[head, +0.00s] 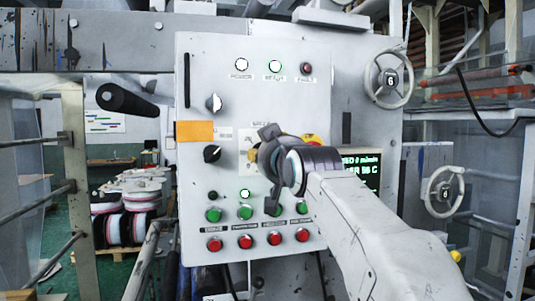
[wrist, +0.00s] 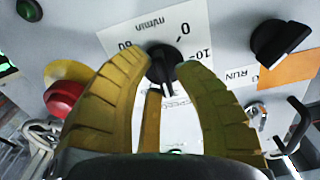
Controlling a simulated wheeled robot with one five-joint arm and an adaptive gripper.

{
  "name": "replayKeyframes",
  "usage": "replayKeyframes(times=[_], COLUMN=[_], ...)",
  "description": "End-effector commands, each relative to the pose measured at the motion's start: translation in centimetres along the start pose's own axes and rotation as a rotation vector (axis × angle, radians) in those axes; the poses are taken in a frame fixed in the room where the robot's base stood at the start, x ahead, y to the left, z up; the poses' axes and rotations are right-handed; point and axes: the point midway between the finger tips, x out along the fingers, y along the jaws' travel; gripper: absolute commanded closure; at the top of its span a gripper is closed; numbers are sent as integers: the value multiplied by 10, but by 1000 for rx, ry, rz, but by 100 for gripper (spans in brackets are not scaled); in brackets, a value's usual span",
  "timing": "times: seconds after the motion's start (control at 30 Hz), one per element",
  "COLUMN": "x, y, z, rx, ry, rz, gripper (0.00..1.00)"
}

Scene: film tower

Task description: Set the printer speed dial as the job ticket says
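In the head view my gripper (head: 262,158) is in front of the plate (head: 246,136) and hides the dial. A plain orange card (head: 194,131) is on the panel to the left; no writing on it is legible. A green-text screen (head: 362,172) reads 0 m/min.
A red button (wrist: 64,98) on a yellow base is close beside my fingers. Another black knob (head: 212,153) is to the left of the plate. Green buttons (head: 214,214) and red buttons (head: 214,243) line the lower panel. Handwheels (head: 389,79) stand at the right.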

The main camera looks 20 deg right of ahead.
Motion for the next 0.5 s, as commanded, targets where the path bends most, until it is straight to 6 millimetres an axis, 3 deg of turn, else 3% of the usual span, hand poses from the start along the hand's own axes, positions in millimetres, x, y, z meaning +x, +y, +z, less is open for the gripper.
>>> replayKeyframes(times=[0.3, 0.5], x=[0, 0], y=[0, 0], z=[0, 0], rx=[0, 0], ry=[0, 0], rz=[0, -1], gripper=[100, 100])
